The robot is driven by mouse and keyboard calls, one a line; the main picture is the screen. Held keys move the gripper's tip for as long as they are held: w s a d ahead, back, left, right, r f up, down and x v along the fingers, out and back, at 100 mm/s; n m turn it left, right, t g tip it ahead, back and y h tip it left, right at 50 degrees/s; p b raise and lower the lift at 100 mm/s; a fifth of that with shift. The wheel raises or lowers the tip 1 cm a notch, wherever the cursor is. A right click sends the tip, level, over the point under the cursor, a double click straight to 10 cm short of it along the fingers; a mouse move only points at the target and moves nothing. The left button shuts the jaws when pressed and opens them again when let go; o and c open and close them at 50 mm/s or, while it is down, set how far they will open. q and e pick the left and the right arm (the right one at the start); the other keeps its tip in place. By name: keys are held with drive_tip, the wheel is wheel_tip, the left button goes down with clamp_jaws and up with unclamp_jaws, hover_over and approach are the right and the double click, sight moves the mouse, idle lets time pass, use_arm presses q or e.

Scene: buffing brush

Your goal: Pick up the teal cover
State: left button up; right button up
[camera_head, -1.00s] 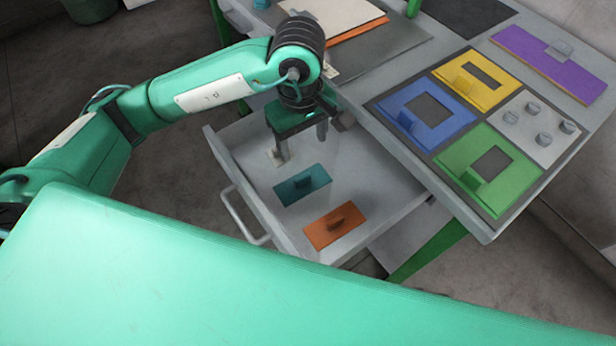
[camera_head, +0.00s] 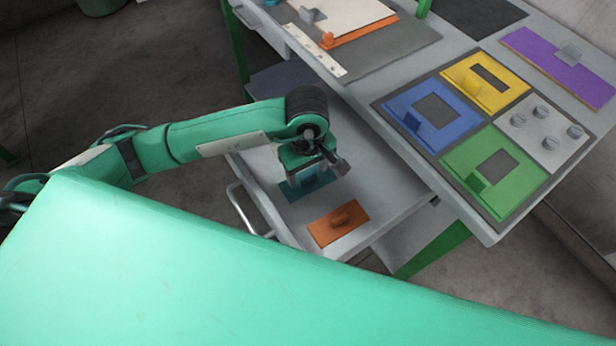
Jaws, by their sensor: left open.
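The teal cover (camera_head: 290,193) lies flat in the open drawer (camera_head: 385,205), partly hidden under my left gripper. My left gripper (camera_head: 316,180) points down over the teal cover with its fingers apart. The cover's handle is hidden behind the gripper, and I cannot tell whether the fingers are around it or still above it. My right gripper is not in view.
An orange cover (camera_head: 339,223) with a handle lies in the drawer nearer the front. The table (camera_head: 360,92) above holds a yellow frame (camera_head: 485,80), a blue frame (camera_head: 408,106), a green frame (camera_head: 470,163), a knobbed grey plate (camera_head: 543,129) and a purple board (camera_head: 560,66).

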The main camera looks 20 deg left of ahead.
use_arm(q)
drive_tip(key=shift+f, duration=0.6)
drive_tip(key=c, duration=1.1)
drive_tip(key=shift+r, duration=0.1)
